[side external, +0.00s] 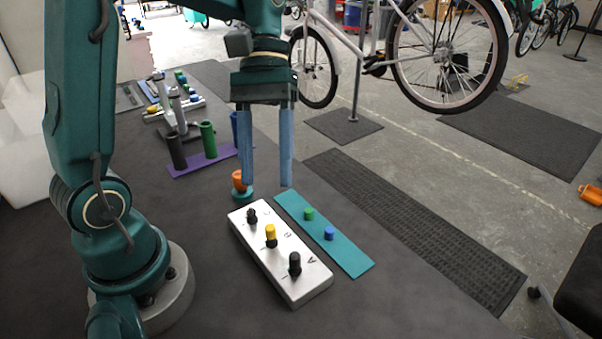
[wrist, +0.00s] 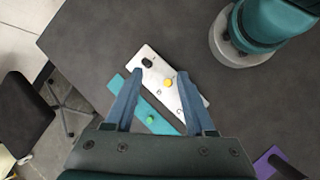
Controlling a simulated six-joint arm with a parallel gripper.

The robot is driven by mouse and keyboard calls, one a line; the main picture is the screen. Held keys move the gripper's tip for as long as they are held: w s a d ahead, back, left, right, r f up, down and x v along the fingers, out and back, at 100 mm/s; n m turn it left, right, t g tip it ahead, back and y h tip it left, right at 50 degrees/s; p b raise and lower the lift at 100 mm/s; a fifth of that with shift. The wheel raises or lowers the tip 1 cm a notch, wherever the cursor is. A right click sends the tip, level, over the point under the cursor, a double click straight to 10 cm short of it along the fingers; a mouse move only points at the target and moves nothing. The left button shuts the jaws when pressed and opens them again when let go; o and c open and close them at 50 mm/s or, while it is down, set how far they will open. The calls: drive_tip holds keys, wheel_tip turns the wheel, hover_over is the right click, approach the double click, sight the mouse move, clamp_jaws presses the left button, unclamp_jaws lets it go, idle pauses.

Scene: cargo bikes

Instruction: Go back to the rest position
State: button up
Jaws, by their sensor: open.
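My gripper (side external: 266,184) points down with its two blue fingers apart and nothing between them. It hangs above the table, over the far end of a white block (side external: 308,290). In the wrist view my gripper (wrist: 158,74) also shows spread fingers, with the white block (wrist: 187,98) below and between them. The block carries a yellow knob (side external: 271,233) and two black knobs, one near (side external: 295,263) and one far (side external: 252,216). A teal plate (side external: 352,262) lies beside it with a green peg (side external: 309,214) and a blue peg (side external: 329,233).
An orange piece on a teal base (side external: 239,183) stands just behind the white block. A purple plate (side external: 187,168) with upright tubes, including a green one (side external: 208,140), stands farther back. More small parts lie beyond. The table (side external: 400,285) is clear at the front right.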

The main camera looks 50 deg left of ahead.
drive_tip(key=s+m+t+y, duration=0.1)
drive_tip(key=m+t, duration=0.1)
drive_tip(key=t, duration=0.1)
drive_tip(key=s+m+t+y, duration=0.2)
drive_tip(key=t, duration=0.1)
drive_tip(key=s+a+m+t+y, duration=0.1)
drive_tip(key=m+t+y, duration=0.1)
drive_tip(key=m+t, duration=0.1)
drive_tip(key=shift+s+f, duration=0.15)
drive_tip(key=shift+s, duration=0.1)
